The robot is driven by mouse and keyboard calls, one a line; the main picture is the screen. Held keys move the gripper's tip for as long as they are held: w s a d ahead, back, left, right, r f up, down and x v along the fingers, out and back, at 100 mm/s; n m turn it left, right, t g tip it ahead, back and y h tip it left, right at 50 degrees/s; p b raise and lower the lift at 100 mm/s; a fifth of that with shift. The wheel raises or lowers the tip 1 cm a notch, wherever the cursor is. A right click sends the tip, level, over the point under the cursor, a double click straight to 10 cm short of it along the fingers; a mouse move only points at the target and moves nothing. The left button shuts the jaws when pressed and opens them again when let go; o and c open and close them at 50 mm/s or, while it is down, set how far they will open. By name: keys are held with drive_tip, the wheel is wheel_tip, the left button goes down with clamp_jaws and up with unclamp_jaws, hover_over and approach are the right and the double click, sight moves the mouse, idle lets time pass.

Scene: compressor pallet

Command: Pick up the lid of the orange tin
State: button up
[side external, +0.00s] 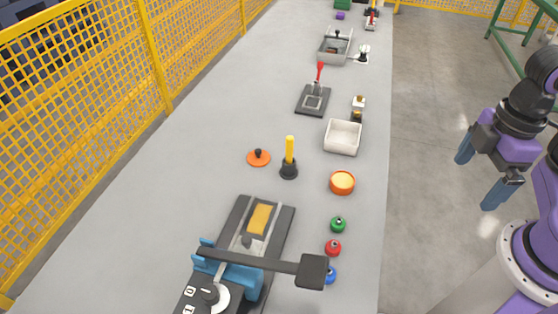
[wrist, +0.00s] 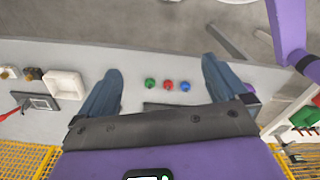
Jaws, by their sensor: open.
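The lid (side external: 259,158) is a flat orange disc with a black knob, lying on the grey table left of the black stand with the yellow stick. The orange tin (side external: 342,185) stands apart from it, to the right near the table's right edge, with a paler yellow-orange top. My gripper (side external: 482,172) is open and empty, off the table's right side and well away from the lid. In the wrist view my two blue fingers (wrist: 160,66) are spread wide. I cannot make out the lid or tin there; my gripper covers much of the table.
A black stand with a yellow stick (side external: 289,166) is between lid and tin. A long-handled black and blue device (side external: 240,265) is in front. Green (side external: 338,225), red (side external: 333,248) and blue (side external: 330,275) knobs line the right edge. A white bin (side external: 343,137) stands behind. Table left of the lid is clear.

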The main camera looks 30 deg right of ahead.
drive_tip(key=w+a+m+t, duration=0.1)
drive_tip(key=w+a+m, duration=0.3)
drive_tip(key=w+a, duration=0.5)
drive_tip(key=w+a+m+t, duration=0.1)
drive_tip(key=w+a+m, duration=0.4)
drive_tip(key=w, duration=0.6)
drive_tip(key=m+t+h, duration=0.2)
drive_tip(key=m, duration=0.6)
hover_over(258, 153)
drive_tip(key=s+a, duration=0.1)
drive_tip(key=s, duration=0.1)
wheel_tip(258, 153, down, 19)
drive_tip(key=shift+s+r, duration=0.1)
drive_tip(key=shift+s, duration=0.05)
drive_tip(key=shift+x, duration=2.8)
drive_tip(key=shift+d+r, duration=0.1)
drive_tip(key=shift+d, duration=0.05)
drive_tip(key=c, duration=1.1)
